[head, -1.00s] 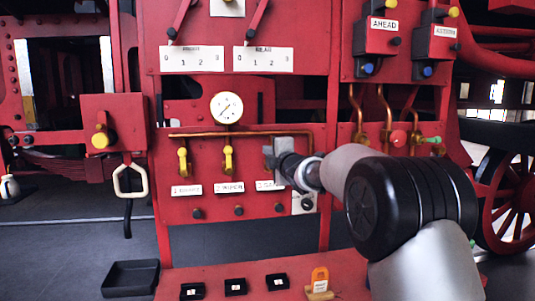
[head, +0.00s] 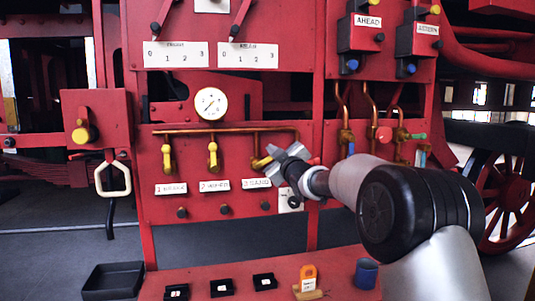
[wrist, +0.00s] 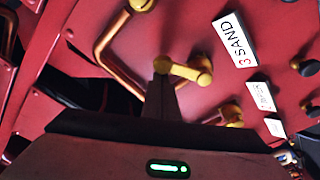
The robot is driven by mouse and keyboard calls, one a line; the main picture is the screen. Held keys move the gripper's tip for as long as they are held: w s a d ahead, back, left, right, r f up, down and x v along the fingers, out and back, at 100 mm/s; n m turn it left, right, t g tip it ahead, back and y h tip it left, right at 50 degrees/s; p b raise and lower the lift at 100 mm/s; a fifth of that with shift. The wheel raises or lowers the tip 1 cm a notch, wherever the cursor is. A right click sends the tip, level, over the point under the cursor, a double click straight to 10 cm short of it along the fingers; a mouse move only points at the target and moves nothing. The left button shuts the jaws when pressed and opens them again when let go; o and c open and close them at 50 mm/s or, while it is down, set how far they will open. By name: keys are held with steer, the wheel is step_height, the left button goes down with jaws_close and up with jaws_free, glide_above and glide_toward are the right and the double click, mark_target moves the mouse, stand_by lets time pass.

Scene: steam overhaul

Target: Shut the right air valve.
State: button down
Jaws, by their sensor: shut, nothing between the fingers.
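The right air valve, above the "3 SAND" label (head: 256,183), has a yellow lever (head: 262,162) that lies at a slant across its pipe, while the other two levers hang down. The lever also shows in the wrist view (wrist: 186,71). My gripper (head: 276,160) is shut and empty, at the lever's right side in the head view. In the wrist view its fingers (wrist: 161,72) reach up to the near end of the lever. I cannot tell whether they touch it. The gripper hides part of the valve in the head view.
The left valve lever (head: 168,158) and middle valve lever (head: 213,156) stand to the left under a copper pipe (head: 190,131) with a gauge (head: 211,103). A red shelf (head: 200,276) below holds black trays, an orange tag (head: 308,273) and a blue cup (head: 366,273).

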steer(key=shift+w+d+f+m+t+h+b, duration=0.15)
steer(key=shift+d+f+m+b, duration=0.35)
steer(key=shift+m, duration=0.65)
steer(key=shift+w+d+f+m+t+h+b, duration=0.1)
steer(key=shift+d+f+m+h+b, duration=0.1)
steer(key=shift+f+m+b, duration=0.75)
steer(key=shift+w+d+f+m+t+h+b, duration=0.1)
steer(key=shift+d+f+m+t+h+b, duration=0.15)
steer(key=shift+m, duration=1.15)
steer(key=r, duration=0.2)
steer(key=a+r+p, duration=0.1)
steer(key=r, duration=0.1)
steer(key=shift+r, duration=0.1)
steer(key=v, duration=0.9)
steer(key=shift+s+d, duration=0.3)
steer(key=shift+d, duration=0.05)
